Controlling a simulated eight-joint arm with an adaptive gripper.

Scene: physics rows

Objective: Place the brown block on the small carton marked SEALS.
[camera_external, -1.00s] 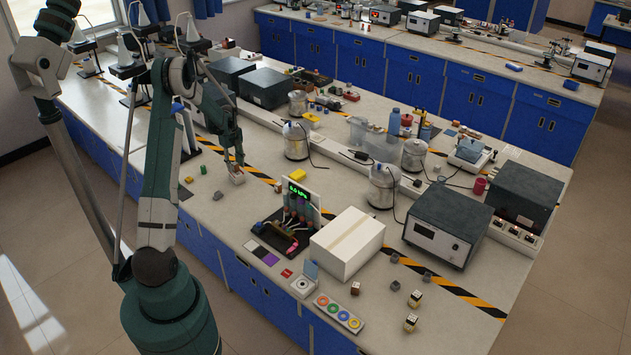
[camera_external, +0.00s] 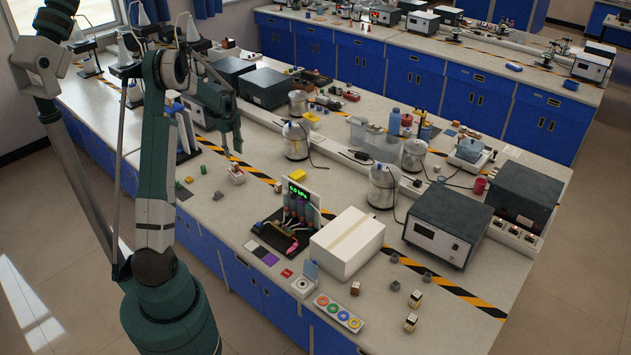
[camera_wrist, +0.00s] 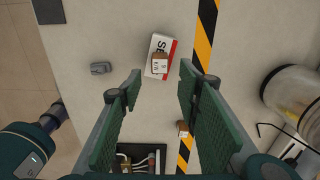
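The small carton (camera_wrist: 157,43) is white with a red edge, and the letters "SE" show in the wrist view. The brown block (camera_wrist: 160,63) rests on top of it, and the rest of the lettering is hidden. My gripper (camera_wrist: 160,84) is open and empty. Its fingers are spread to either side of the block in the wrist view. In the external view my gripper (camera_external: 231,148) hangs above the carton, apart from the block.
Another small brown block (camera_wrist: 183,128) lies beside the black-and-yellow tape (camera_wrist: 203,45). A small grey piece (camera_wrist: 100,68) lies left of the carton. A rounded metal vessel (camera_wrist: 292,92) stands to the right. The display board (camera_external: 297,207) and a large white box (camera_external: 347,245) stand farther along the bench.

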